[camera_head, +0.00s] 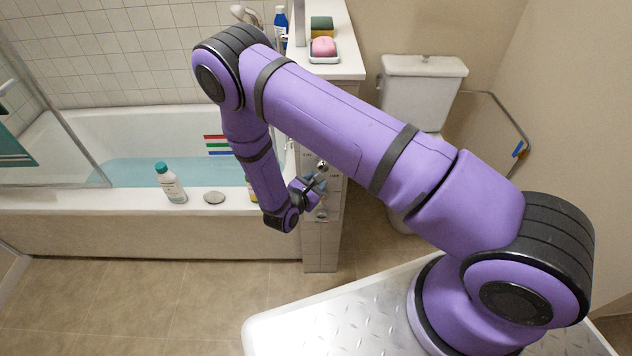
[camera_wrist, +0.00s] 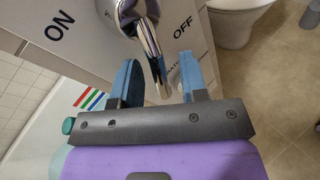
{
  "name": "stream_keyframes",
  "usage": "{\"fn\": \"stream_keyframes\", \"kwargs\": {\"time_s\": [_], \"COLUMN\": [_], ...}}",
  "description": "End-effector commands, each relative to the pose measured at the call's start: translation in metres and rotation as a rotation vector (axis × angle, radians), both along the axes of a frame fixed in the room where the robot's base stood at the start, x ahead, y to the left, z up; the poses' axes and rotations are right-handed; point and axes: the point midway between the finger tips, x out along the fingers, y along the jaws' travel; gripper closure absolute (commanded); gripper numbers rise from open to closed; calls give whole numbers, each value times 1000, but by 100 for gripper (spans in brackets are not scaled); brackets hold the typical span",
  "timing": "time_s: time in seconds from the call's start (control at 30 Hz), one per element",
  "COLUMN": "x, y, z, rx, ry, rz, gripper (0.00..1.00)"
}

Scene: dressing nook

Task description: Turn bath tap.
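The bath tap (camera_wrist: 150,42) is a chrome lever on a pale panel (camera_wrist: 85,25), with "ON" printed to its left and "OFF" to its right in the wrist view. Its lever points down the picture, between my gripper's two blue fingers. In the head view the tap (camera_head: 322,166) shows small on the tiled post beside the bathtub. My gripper (camera_wrist: 160,72) is open, with a gap on each side of the lever. In the head view my gripper (camera_head: 313,188) is close in front of the post. Whether a finger touches the lever I cannot tell.
The bathtub (camera_head: 100,205) holds water. A teal-capped bottle (camera_head: 171,184) and a grey round dish (camera_head: 214,197) stand on its rim. A pink soap (camera_head: 323,47) and a sponge (camera_head: 321,27) are on the ledge above. A toilet (camera_head: 424,90) stands to the right.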

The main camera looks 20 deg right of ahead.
Motion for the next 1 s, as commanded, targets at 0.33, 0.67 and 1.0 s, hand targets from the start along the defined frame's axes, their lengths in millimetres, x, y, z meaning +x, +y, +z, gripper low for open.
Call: {"fn": "stream_keyframes", "kwargs": {"time_s": [0.33, 0.67, 1.0], "x": [-38, -63, -65], "y": [46, 74, 76], "z": [14, 22, 23], "rx": [1, 1, 0], "ry": [1, -1, 0], "rz": [4, 1, 0], "gripper": [60, 60, 60]}}
